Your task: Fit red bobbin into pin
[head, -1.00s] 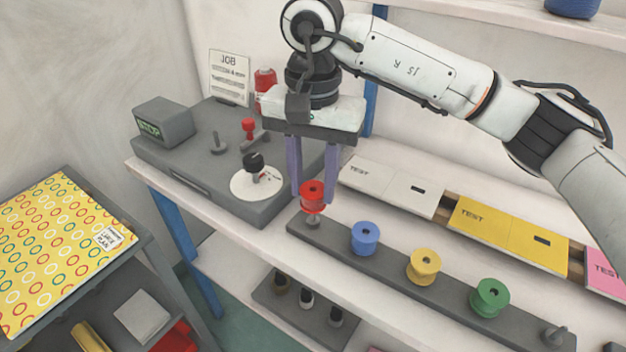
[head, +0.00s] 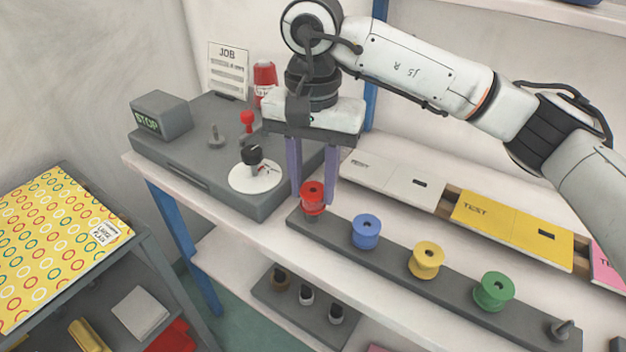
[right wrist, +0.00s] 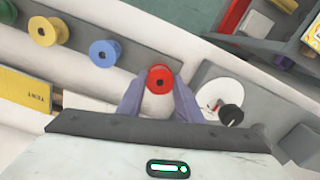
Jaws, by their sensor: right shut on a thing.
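The red bobbin (head: 313,190) is between the two purple fingers of my right gripper (head: 313,200). The gripper is shut on it, and the bobbin looks upright. It is directly over the left end of the grey rail (head: 390,262). A short grey part of the pin (head: 312,218) shows just under the bobbin; the rest is hidden, and I cannot tell whether the bobbin is fully seated. In the right wrist view the red bobbin (right wrist: 160,79) is between the fingertips, its dark centre hole facing the camera. My left gripper is not in view.
Blue (head: 366,231), yellow (head: 426,260) and green (head: 493,291) bobbins stand along the rail. An empty pin (head: 560,328) is at its right end. A grey machine (head: 190,165) with a white disc (head: 255,178) is close left of my gripper. Flat test boxes (head: 395,183) lie behind the rail.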

